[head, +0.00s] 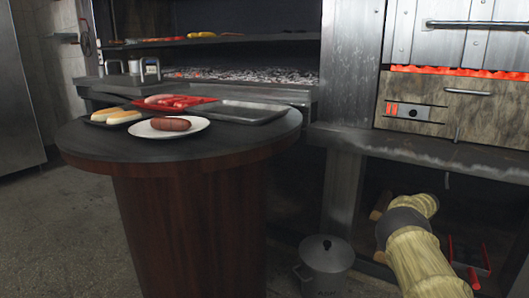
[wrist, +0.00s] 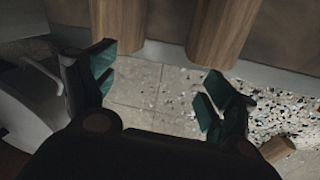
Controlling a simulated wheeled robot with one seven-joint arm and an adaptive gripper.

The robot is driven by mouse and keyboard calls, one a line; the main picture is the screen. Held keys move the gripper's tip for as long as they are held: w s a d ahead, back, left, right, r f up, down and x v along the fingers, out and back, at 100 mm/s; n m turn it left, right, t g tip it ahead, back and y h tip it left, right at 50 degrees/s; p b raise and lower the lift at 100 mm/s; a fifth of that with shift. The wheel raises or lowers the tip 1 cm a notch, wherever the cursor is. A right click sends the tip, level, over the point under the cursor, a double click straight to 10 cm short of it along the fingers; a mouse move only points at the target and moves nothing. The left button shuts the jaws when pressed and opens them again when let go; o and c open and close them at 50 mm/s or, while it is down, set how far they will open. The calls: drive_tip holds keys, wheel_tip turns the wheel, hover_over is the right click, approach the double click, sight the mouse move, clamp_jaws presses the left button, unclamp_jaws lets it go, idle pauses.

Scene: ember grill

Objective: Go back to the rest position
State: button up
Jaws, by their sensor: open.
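My gripper (wrist: 160,87) shows in the wrist view with its two dark, teal-padded fingers wide apart. Nothing is between them; pale floor tiles (wrist: 140,118) show through the gap. I cannot make out the gripper's fingers in the head view. In the head view a white plate (head: 172,134) with brown sausages (head: 171,123) stands on the round dark table (head: 230,150). A red tray (head: 185,102) and a dark tray with buns (head: 123,117) are behind it.
An empty metal tray (head: 235,112) lies at the table's right. A lidded pot (head: 325,264) stands on the floor right of the table. The grill with coals (head: 240,75) is behind. Two wooden cylindrical pieces (wrist: 220,30) hang close beyond my fingers at the wrist view's top.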

drive_tip(key=s+a+f+m+t+p, duration=0.2)
drive_tip(key=s+a+f+m, duration=0.3)
drive_tip(key=s, duration=0.3)
drive_tip(key=s+a+f+m+t+y+p, duration=0.1)
drive_tip(key=s+a+f+m+t+p, duration=0.1)
drive_tip(key=s+a+f+m, duration=0.35)
drive_tip(key=s+a+f+m+t+p, duration=0.2)
drive_tip(key=s+a+f+m, duration=0.1)
drive_tip(key=s+m, duration=0.5)
drive_tip(key=s+a+r+m+g+h+p, duration=0.1)
drive_tip(key=s+a+r+m+g, duration=0.15)
drive_tip(key=s+a, duration=0.7)
drive_tip(key=s+a+r+m+g+p, duration=0.1)
drive_tip(key=s+a+m+p, duration=0.2)
drive_tip(key=s, duration=1.3)
drive_tip(key=s+a+r+m+g+h, duration=0.15)
drive_tip(key=s+a+m, duration=0.4)
drive_tip(key=s, duration=0.75)
drive_tip(key=s+a+r+g+p, duration=0.2)
drive_tip(key=s+a+r, duration=0.1)
drive_tip(key=s, duration=0.1)
wheel_tip(320, 180, up, 37)
drive_tip(key=p, duration=3.6)
drive_tip(key=shift+n+p, duration=0.3)
drive_tip(key=shift+n, duration=0.15)
